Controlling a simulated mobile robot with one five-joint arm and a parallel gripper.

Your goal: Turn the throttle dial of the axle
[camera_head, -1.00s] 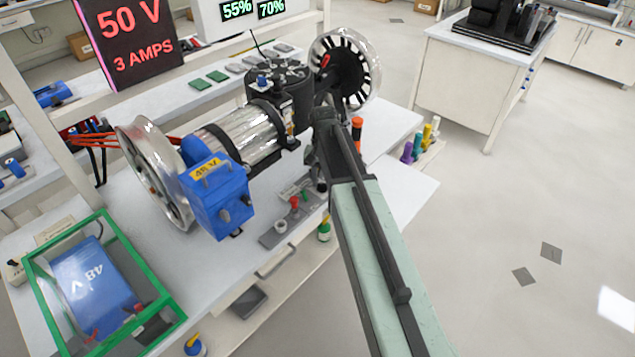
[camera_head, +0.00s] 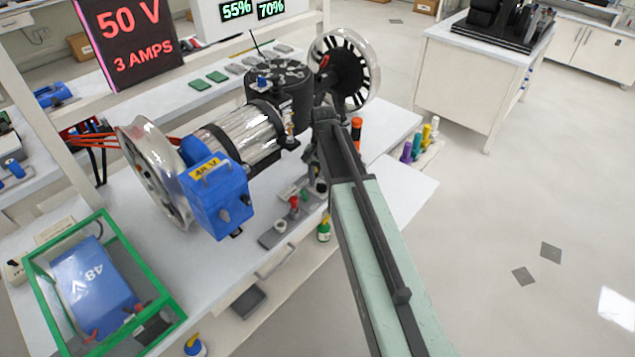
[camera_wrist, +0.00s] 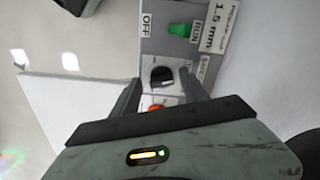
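The axle (camera_head: 240,138) lies across the bench, with a blue motor box (camera_head: 218,200) and two silver wheels. A grey control panel (camera_head: 270,238) with knobs sits in front of it. In the wrist view, a round black dial (camera_wrist: 161,74) on a white plate shows between my fingertips; I take it for the throttle dial, but its label is not readable. My gripper (camera_wrist: 163,88) is open, its two fingers on either side of the dial with gaps visible. Contact cannot be told.
A green knob (camera_wrist: 180,30) between OFF and RUN labels is beyond the dial. An orange-red part (camera_wrist: 156,108) shows nearer my palm. A red knob (camera_head: 294,203) stands on the panel's left part. A green-framed case (camera_head: 170,300) stands at left; open floor is at right.

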